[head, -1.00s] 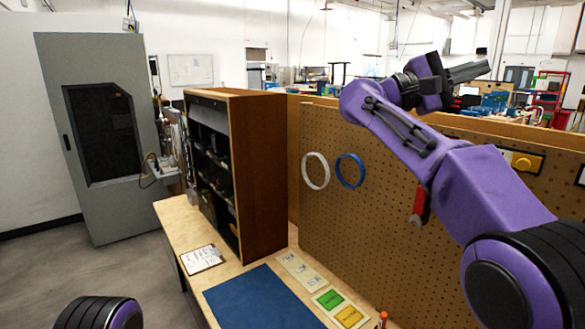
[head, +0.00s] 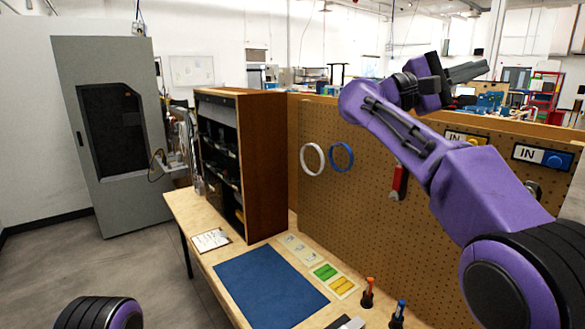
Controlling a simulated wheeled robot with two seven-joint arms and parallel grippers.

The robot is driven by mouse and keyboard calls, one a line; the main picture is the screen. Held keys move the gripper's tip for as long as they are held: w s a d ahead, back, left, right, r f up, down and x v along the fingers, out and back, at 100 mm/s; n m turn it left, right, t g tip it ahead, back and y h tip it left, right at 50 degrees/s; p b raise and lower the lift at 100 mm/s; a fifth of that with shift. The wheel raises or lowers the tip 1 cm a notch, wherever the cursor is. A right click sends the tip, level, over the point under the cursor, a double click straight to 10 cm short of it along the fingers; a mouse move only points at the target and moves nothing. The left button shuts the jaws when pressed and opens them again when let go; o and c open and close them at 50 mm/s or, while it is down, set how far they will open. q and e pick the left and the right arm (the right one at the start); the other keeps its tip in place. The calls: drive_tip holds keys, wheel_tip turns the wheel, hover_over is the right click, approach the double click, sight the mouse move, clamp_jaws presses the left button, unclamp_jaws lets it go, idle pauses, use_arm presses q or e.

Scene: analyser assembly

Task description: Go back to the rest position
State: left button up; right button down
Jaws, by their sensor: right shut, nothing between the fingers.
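My right arm, purple and black, is raised across the right side of the head view. My right gripper (head: 467,72) is held high at the upper right, above the top edge of the pegboard, with its fingers together and nothing in them. My left gripper is out of view; only a rounded black and purple part of my left arm shows at the bottom left edge.
A wooden workbench (head: 205,261) carries a blue mat (head: 268,288), a clipboard, a shelf cabinet (head: 265,165) and screwdrivers (head: 368,294). The pegboard (head: 335,215) holds two rings and a red-handled tool (head: 399,182). A grey cabinet (head: 150,190) stands behind left. Floor at left is clear.

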drive_tip(key=w+d+f+n+t+h, duration=0.15)
drive_tip(key=w+f+n+t, duration=0.25)
drive_tip(key=w+f+n, duration=0.5)
wheel_tip(320, 180, down, 35)
drive_tip(key=w+n+t+y, duration=0.1)
drive_tip(key=n+t+y, duration=0.95)
drive_tip(key=n, duration=1.85)
drive_tip(key=s+f+n+g+y, duration=0.25)
drive_tip(key=s+f+n, duration=0.55)
drive_tip(key=s+f, duration=0.45)
drive_tip(key=s+f+n+g+y, duration=0.1)
drive_tip(key=s+f+n+y, duration=0.3)
drive_tip(key=s+f+n, duration=0.85)
drive_tip(key=s+a+f+n+g+y, duration=0.1)
drive_tip(key=s+f+g, duration=0.25)
drive_tip(key=s, duration=0.65)
drive_tip(key=s+a+f+n+g+y, duration=0.1)
drive_tip(key=s+f+n+g+y, duration=0.3)
drive_tip(key=s, duration=0.7)
use_arm(q)
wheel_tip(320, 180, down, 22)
drive_tip(key=b, duration=2.2)
use_arm(e)
wheel_tip(320, 180, down, 23)
drive_tip(key=m+h, duration=0.2)
drive_tip(key=shift+s+f, duration=0.15)
drive_tip(key=shift+s, duration=0.25)
